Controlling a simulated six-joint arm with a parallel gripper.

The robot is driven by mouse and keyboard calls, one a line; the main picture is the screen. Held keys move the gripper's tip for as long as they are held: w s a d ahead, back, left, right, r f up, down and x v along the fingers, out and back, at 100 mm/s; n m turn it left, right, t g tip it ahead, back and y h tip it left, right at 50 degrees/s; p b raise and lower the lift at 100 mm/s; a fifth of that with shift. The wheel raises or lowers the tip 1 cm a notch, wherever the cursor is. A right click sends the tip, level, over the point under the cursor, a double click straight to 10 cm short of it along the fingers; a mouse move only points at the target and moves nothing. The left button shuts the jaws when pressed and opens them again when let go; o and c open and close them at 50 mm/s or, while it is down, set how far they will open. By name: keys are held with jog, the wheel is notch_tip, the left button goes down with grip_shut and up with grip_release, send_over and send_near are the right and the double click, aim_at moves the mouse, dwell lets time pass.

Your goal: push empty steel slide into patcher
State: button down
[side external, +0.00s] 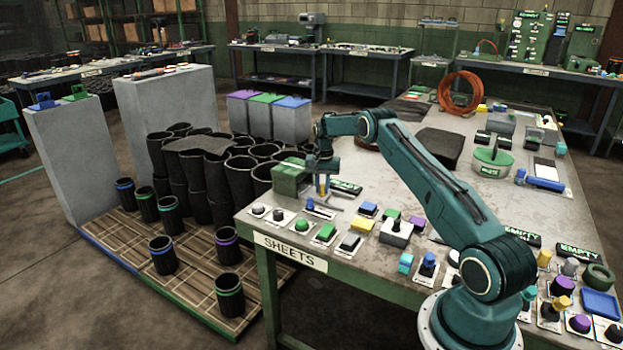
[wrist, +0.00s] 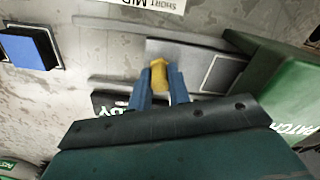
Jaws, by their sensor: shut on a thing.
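The patcher is a green box (side external: 290,178) at the table's left corner in the side view. In the wrist view its green body (wrist: 262,85), lettered "PATCH", is at the right. The steel slide (wrist: 195,60) is a flat grey plate with an empty-looking square outline (wrist: 222,73) near its right end. That end reaches the patcher's near edge; whether it is inside is unclear. My gripper (wrist: 160,92) is shut on the slide's yellow knob (wrist: 159,74). In the side view my gripper (side external: 322,188) is beside the patcher, and the slide is mostly hidden.
A black sign (wrist: 112,103) lies beside my fingers. A blue button block (wrist: 30,48) is at the upper left of the wrist view. Several knobs and buttons, including a green button (side external: 326,232), line the table's front. Black rubber sleeves (side external: 205,185) stand beyond the table edge.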

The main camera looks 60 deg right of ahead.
jog(key=shift+w+r, duration=0.1)
jog(key=shift+w, duration=0.85)
jog(key=c, duration=1.3)
grip_release()
notch_tip(320, 180, up, 14)
jog(key=shift+f, duration=0.1)
